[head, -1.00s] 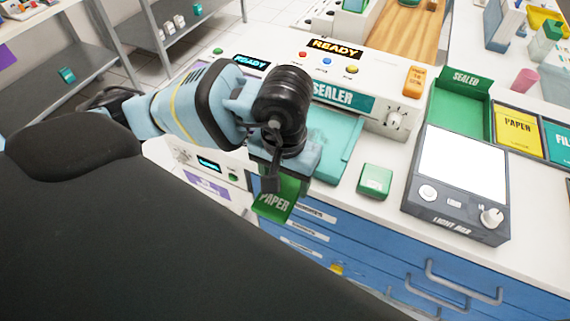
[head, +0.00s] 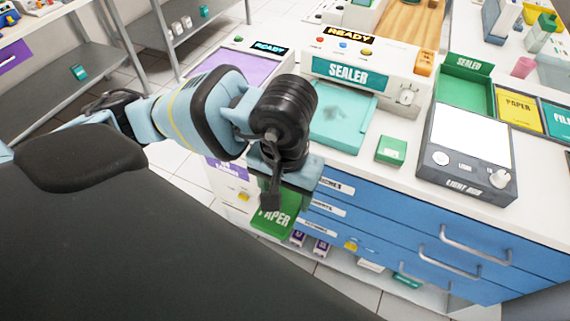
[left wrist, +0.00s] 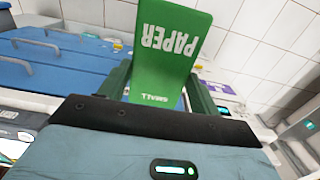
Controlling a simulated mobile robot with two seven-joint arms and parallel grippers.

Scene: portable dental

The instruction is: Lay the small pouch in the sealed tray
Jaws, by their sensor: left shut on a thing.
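The small pouch (head: 272,222) is a flat green piece marked PAPER. In the left wrist view the small pouch (left wrist: 170,42) also shows the word SMALL near the jaws. My left gripper (head: 282,190) is shut on it and holds it hanging in front of the blue drawers, off the counter. In the left wrist view the gripper's dark fingers (left wrist: 163,88) stand on either side of the pouch's lower end. The sealed tray (head: 465,97) is green with a SEALED sign, at the upper right behind the light box, well away from my gripper. My right gripper is not in view.
A light box (head: 463,185) stands in front of the sealed tray. A yellow PAPER tray (head: 519,111) is to its right. The sealer (head: 345,75) with its teal plate and a small green box (head: 391,150) stand on the white counter. Drawer handles (head: 475,245) stick out.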

